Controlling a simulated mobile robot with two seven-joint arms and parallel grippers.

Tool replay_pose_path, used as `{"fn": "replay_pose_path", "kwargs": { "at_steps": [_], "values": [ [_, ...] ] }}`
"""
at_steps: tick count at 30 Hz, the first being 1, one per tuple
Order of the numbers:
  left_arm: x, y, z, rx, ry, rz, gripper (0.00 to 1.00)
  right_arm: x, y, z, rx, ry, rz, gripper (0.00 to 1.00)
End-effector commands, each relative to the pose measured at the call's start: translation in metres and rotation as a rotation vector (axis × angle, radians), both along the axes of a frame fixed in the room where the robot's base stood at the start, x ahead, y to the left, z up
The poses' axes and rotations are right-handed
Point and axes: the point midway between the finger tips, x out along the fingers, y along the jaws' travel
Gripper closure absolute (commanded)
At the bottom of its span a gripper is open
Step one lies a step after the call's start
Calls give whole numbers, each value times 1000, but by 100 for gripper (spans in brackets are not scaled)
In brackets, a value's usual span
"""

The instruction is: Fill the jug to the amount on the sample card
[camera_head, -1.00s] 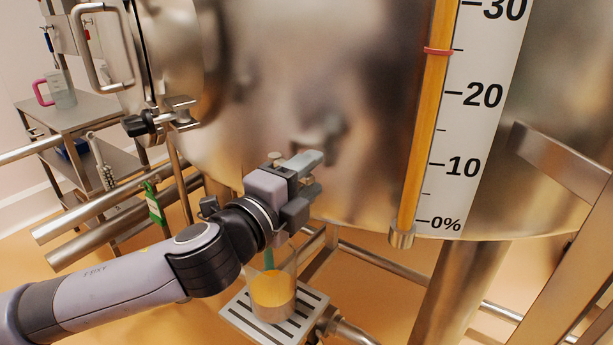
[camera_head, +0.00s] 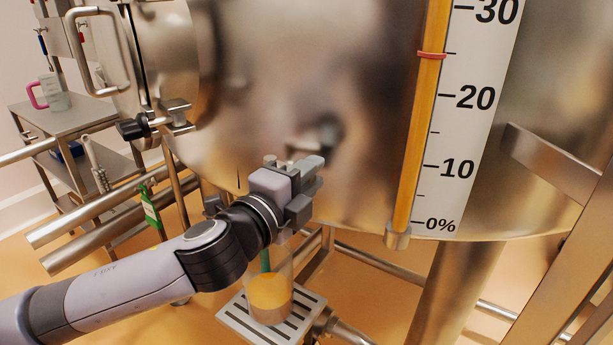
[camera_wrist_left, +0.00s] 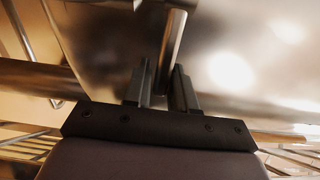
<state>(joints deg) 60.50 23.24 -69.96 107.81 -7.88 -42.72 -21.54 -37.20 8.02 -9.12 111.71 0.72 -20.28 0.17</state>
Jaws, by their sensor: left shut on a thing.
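A clear jug (camera_head: 269,300) with a teal handle stands upright on a slotted metal stand, under my left gripper. My left gripper (camera_head: 308,178) is in front of the hopper's underside, above the jug. In the left wrist view its fingers (camera_wrist_left: 163,90) are shut around a slim metal bar (camera_wrist_left: 173,50). A green tag (camera_head: 152,210) hangs at the pipes on the left; I cannot tell if it is the sample card. My right gripper is not in view.
The steel hopper (camera_head: 365,90) fills the back, with a percent gauge (camera_head: 470,130) on its front. A red ring sits on the gauge tube between 20 and 30. A pink-handled jug (camera_head: 54,94) stands on a cart at left. Pipes and frame legs surround the slotted stand (camera_head: 238,318).

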Motion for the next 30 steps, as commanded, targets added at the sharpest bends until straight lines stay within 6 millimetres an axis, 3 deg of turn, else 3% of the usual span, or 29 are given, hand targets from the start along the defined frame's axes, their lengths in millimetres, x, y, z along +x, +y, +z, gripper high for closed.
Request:
{"fn": "replay_pose_path", "kwargs": {
  "at_steps": [1, 2, 3, 4, 14, 30],
  "values": [
    [3, -2, 2, -1, -2, 0, 97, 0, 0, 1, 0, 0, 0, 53],
    [4, -3, 1, -1, -2, 1, 72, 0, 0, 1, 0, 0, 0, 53],
    [3, -2, 1, 0, -2, 1, 59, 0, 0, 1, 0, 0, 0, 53],
    [3, -2, 1, 0, -2, 0, 53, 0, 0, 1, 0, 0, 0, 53],
    [-1, 1, 1, -1, -1, 0, 53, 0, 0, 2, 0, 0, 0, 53],
    [-68, 50, 1, 0, 0, 2, 53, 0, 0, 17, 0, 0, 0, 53]
  ]
}}
